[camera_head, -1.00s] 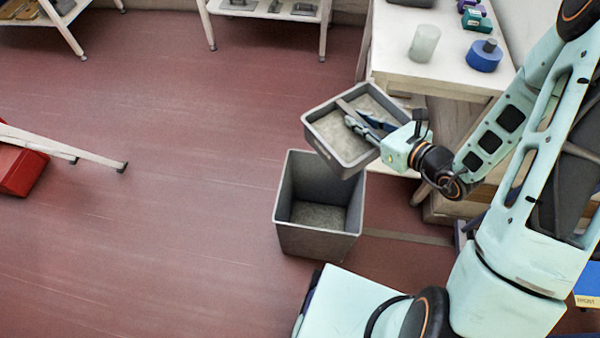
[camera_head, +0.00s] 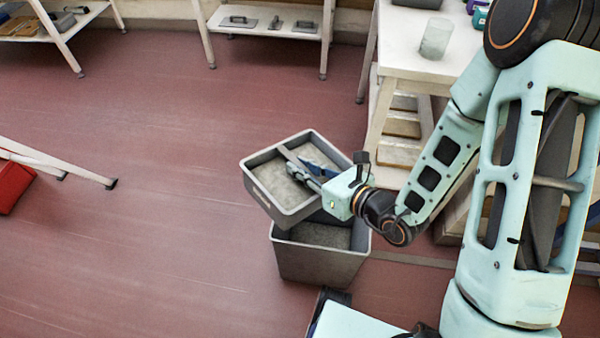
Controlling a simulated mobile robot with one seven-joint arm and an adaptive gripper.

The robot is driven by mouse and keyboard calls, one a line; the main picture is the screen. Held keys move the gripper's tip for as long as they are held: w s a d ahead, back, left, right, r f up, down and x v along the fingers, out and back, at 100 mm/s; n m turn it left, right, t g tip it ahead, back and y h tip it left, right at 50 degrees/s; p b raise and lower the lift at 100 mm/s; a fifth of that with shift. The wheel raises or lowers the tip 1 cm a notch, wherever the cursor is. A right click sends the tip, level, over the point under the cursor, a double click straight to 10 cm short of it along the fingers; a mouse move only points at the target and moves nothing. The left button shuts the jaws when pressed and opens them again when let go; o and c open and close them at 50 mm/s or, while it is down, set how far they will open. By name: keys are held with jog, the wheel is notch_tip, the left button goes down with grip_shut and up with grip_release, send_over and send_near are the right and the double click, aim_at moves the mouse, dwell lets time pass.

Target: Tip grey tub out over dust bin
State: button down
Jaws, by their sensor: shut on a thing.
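The grey tub (camera_head: 290,212) is a shallow rectangular tray with a divider bar across it and a layer of grey dust inside. My gripper (camera_head: 318,180) is shut on the tub at its divider, with the fingers partly hidden by the gripper body. The tub hangs above the dust bin, slightly turned and close to level. The dust bin (camera_head: 316,264) is a taller grey open bin on the floor, with grey material showing inside it. The tub hides the bin's far side and part of its opening.
A white table (camera_head: 408,55) with a translucent cup (camera_head: 436,39) stands at the back right. A shelf unit (camera_head: 264,28) with trowel-like tools is at the back. A red object (camera_head: 12,186) and a pale leg frame (camera_head: 60,162) are at the left. The floor between is clear.

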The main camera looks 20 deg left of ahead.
jog(key=shift+w+d+f+m+g+y+b, duration=0.1)
jog(key=shift+w+f+m+g+y+b, duration=0.2)
jog(key=shift+b, duration=0.95)
jog(key=shift+w+d+f+m+g+b, duration=0.1)
jog(key=shift+f+m+b, duration=0.3)
jog(key=shift+b, duration=1.75)
jog(key=shift+w+b, duration=0.1)
jog(key=shift+b, duration=0.9)
jog(key=b, duration=0.3)
jog(key=shift+f+m, duration=0.2)
jog(key=shift+m, duration=0.2)
